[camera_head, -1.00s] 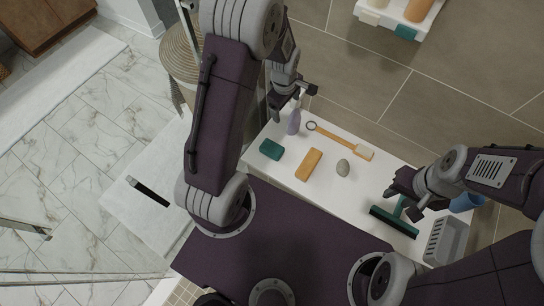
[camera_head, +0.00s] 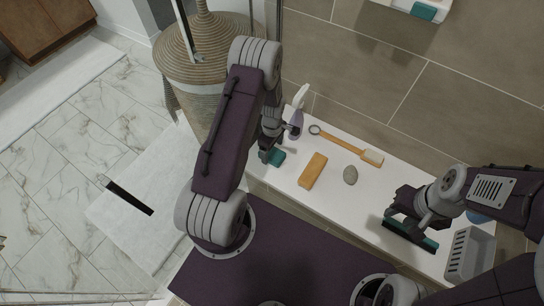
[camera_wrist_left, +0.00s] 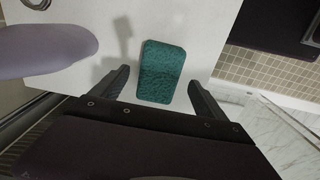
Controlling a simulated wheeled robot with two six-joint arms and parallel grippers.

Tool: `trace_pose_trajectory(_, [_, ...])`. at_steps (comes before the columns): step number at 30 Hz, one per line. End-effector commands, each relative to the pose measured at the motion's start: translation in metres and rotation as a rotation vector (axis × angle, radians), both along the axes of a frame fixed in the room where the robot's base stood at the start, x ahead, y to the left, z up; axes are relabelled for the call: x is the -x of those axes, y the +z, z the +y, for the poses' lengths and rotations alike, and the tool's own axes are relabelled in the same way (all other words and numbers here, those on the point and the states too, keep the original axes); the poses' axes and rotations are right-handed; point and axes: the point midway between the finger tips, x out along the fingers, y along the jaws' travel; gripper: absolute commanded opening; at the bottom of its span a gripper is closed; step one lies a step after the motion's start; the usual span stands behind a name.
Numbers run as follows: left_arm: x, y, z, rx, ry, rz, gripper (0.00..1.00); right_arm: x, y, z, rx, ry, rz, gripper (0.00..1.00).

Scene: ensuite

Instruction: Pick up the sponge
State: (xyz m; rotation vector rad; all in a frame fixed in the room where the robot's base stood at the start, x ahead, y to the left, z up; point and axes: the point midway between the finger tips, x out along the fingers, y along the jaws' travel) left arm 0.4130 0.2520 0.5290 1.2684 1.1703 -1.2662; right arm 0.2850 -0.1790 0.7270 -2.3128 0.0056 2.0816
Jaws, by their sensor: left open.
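The teal, rough-textured sponge (camera_head: 277,158) lies on the white ledge, partly hidden by my left gripper in the head view. In the left wrist view the sponge (camera_wrist_left: 161,72) lies between and just beyond the two fingertips. My left gripper (camera_head: 268,151) is open and empty, one finger (camera_wrist_left: 157,82) on each side of the sponge; I cannot tell its exact height above it. My right gripper (camera_head: 403,207) is at the handle of a dark green squeegee (camera_head: 411,234); its fingers are too hidden to tell whether they grip it.
A lilac bottle (camera_head: 295,122) stands close to my left gripper and shows at the wrist view's left. An orange block (camera_head: 313,171), a grey-green stone (camera_head: 350,175), a wooden brush (camera_head: 347,146) and a grey basket (camera_head: 470,254) are on the ledge (camera_head: 330,215). A tiled wall stands behind.

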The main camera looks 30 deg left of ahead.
Motion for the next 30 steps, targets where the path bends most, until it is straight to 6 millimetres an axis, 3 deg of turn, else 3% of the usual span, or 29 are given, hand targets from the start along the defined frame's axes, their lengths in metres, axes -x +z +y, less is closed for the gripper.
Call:
trace_pose_trajectory(1, [0.0, -0.015, 0.001, 0.001, 0.001, 0.002, 0.85, 0.0, -0.009, 0.0, 0.0, 0.0, 0.0, 0.36])
trace_pose_trajectory(4, [0.0, -0.027, 0.001, 0.0, 0.0, 0.001, 0.85, 0.0, -0.012, 0.0, 0.0, 0.0, 0.0, 0.36])
trace_pose_trajectory(12, [-0.001, -0.029, 0.001, 0.0, 0.0, -0.001, 0.85, 0.0, -0.011, 0.0, 0.0, 0.0, 0.0, 0.36])
trace_pose_trajectory(19, [-0.001, -0.029, 0.001, 0.0, 0.0, 0.0, 0.21, 0.0, -0.011, 0.0, 0.0, 0.0, 0.0, 0.36])
trace_pose_trajectory(21, [-0.001, -0.029, 0.001, 0.0, 0.0, -0.001, 0.14, 0.0, -0.011, 0.0, 0.0, 0.0, 0.0, 0.36])
trace_pose_trajectory(30, [-0.001, -0.019, 0.001, 0.0, 0.0, -0.001, 0.14, 0.0, -0.006, 0.0, 0.0, 0.0, 0.0, 0.36])
